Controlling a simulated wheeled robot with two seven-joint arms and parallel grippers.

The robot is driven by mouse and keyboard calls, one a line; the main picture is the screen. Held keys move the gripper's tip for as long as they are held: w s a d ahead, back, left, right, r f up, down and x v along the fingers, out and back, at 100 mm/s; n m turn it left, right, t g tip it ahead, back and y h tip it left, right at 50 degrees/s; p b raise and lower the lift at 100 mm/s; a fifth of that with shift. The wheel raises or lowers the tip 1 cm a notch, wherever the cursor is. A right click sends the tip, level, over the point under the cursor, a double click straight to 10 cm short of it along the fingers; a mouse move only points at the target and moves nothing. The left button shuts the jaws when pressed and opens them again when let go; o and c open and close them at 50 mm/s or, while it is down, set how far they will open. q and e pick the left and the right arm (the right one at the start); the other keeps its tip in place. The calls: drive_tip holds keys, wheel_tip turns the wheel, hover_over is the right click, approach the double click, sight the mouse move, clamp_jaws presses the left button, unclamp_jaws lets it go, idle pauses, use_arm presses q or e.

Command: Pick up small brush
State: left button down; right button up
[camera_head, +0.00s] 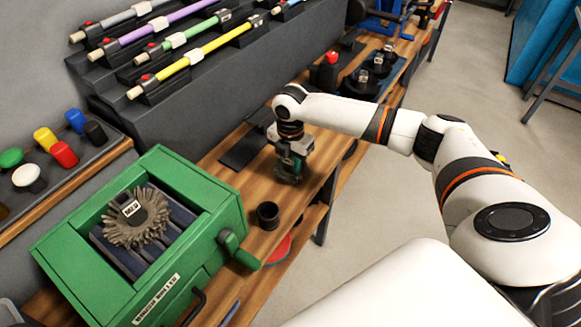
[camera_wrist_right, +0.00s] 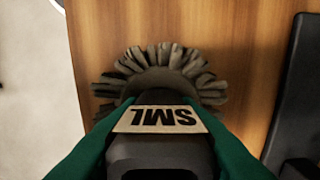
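The small brush, with a grey bristle ring (camera_wrist_right: 160,68) and an "SML" label (camera_wrist_right: 160,119), shows in the right wrist view. My right gripper (camera_wrist_right: 160,130) has its green fingers against both sides of the brush's dark block. In the head view my right gripper (camera_head: 290,160) points down over the wooden bench, with the brush (camera_head: 288,175) at its tips, mostly hidden. Whether the brush still touches the bench is hard to tell. My left gripper is not in view.
A green box (camera_head: 215,273) with a crank and a medium brush (camera_head: 137,217) labelled "MED" stands at lower left. A small black cup (camera_head: 268,214) stands between box and gripper. A dark flat plate (camera_head: 243,150) lies left of the gripper. Black holders (camera_head: 362,82) sit farther back.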

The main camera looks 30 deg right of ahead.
clamp_jaws()
drive_tip(key=shift+r, duration=0.15)
wheel_tip(320, 180, up, 10)
drive_tip(key=shift+f, duration=0.1)
